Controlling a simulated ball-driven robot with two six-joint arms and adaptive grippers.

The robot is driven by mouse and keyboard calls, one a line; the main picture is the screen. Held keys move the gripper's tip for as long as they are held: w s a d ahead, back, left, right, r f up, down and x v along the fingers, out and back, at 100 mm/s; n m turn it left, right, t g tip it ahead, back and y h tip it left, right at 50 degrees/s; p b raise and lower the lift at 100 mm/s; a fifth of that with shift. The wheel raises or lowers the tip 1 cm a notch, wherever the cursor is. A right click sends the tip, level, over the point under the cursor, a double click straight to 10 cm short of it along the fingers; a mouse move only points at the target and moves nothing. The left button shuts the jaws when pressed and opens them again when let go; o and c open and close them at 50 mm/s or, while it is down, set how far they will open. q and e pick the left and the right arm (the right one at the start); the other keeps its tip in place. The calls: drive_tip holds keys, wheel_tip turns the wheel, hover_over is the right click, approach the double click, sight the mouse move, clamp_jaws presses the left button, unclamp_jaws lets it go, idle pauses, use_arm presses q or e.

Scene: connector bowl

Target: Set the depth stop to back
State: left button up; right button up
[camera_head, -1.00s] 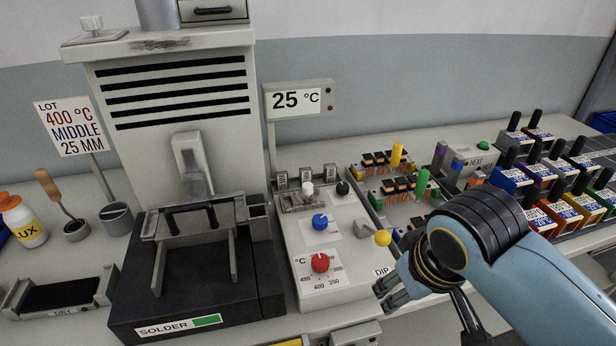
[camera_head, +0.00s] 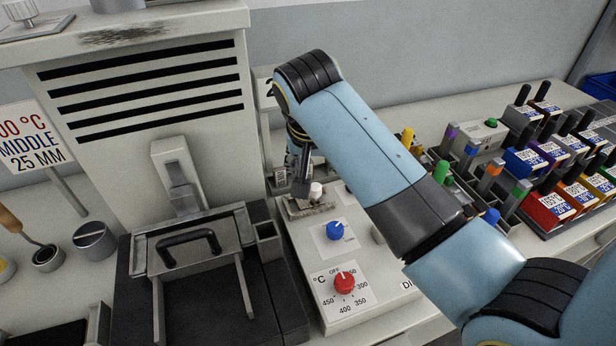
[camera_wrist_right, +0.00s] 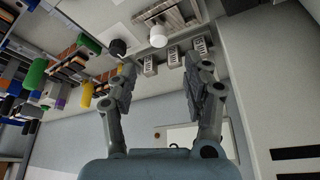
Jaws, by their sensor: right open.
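A white knob (camera_head: 316,190) stands on a slotted metal plate (camera_head: 298,212) on the control panel; it appears to be the depth stop. In the right wrist view the white knob (camera_wrist_right: 158,38) shows on the same plate (camera_wrist_right: 182,18), near three small grey tags (camera_wrist_right: 173,56). My right gripper (camera_head: 300,180) points down at the plate's far side, close to the knob. In the wrist view its fingers (camera_wrist_right: 160,67) are spread with nothing between the tips, and the knob lies beyond them. My left gripper is not in view.
A blue knob (camera_head: 333,231) and a red temperature dial (camera_head: 344,282) sit nearer on the panel. A black knob (camera_wrist_right: 118,47) is beside the white one. The solder machine (camera_head: 140,90) stands to the left. Coloured parts and labelled boxes (camera_head: 548,208) fill the right.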

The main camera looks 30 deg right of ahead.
sight(315, 187)
drive_tip(key=x, duration=0.5)
drive_tip(key=shift+s+d, duration=0.1)
drive_tip(key=shift+s, duration=0.05)
drive_tip(key=x, duration=0.3)
drive_tip(key=shift+r, duration=0.1)
drive_tip(key=shift+x, duration=0.9)
drive_tip(key=shift+c, duration=2.5)
drive_tip(key=c, duration=0.5)
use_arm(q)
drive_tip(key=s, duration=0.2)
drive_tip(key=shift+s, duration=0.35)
use_arm(e)
clamp_jaws()
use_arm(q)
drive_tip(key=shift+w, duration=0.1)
